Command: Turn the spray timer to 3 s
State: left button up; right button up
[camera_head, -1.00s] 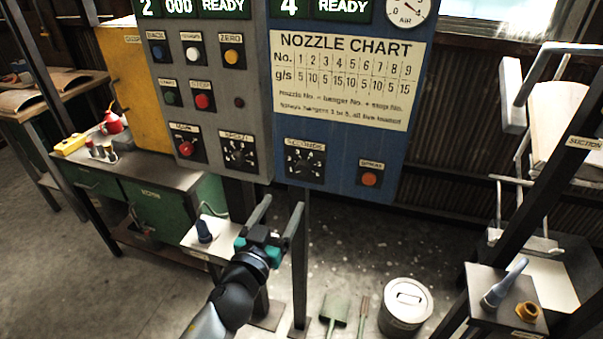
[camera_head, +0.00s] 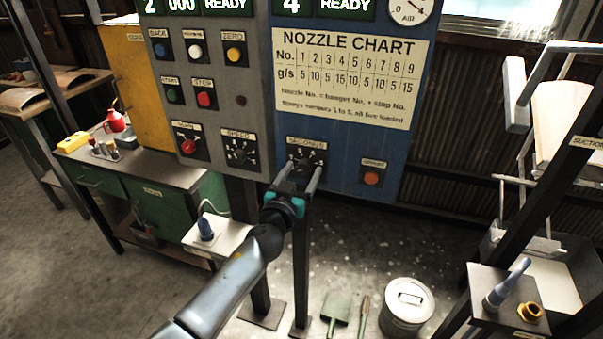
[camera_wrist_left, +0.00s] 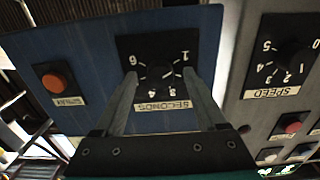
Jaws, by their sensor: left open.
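The spray timer is the black SECONDS dial (camera_head: 305,155) low on the blue panel (camera_head: 345,150). In the wrist view the dial (camera_wrist_left: 158,72) appears upside down, with its white numbers around a dark knob. I cannot read clearly which number the knob points to. My left gripper (camera_head: 303,168) is open and empty just in front of the dial. In the wrist view its fingers (camera_wrist_left: 160,78) stand on either side of the knob, apart from it as far as I can see. My right gripper is not in view.
An orange button (camera_head: 371,178) sits right of the timer. The SPEED dial (camera_head: 239,150) and a red knob (camera_head: 188,146) are on the grey panel to the left. A nozzle chart (camera_head: 350,80) hangs above. A lidded can (camera_head: 407,308) stands on the floor.

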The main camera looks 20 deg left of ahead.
pick_arm(q)
grip_shut()
dwell(0.7)
